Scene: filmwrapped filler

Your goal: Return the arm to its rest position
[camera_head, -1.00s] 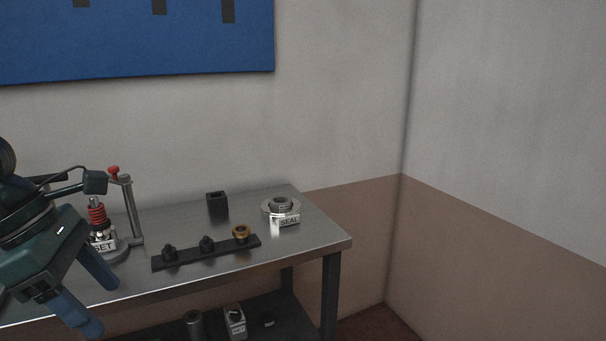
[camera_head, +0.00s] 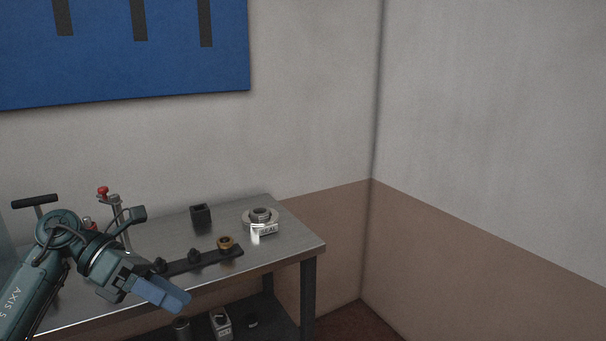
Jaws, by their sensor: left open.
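My left arm (camera_head: 30,296) comes in from the lower left. My left gripper (camera_head: 162,294) is in front of the metal table's (camera_head: 293,245) front edge, pointing right and slightly down. Its blue fingers overlap in this view, and nothing shows between them; it is open. It partly hides the left end of a black rail (camera_head: 215,257). My right gripper is not in view.
The rail carries dark knobs (camera_head: 194,255) and a brass ring (camera_head: 225,242). A black square cup (camera_head: 201,215) and a round fixture labelled SEAL (camera_head: 262,216) stand behind. A red-topped post (camera_head: 103,192) is at left. A lower shelf holds a labelled box (camera_head: 221,324). Walls bound the right.

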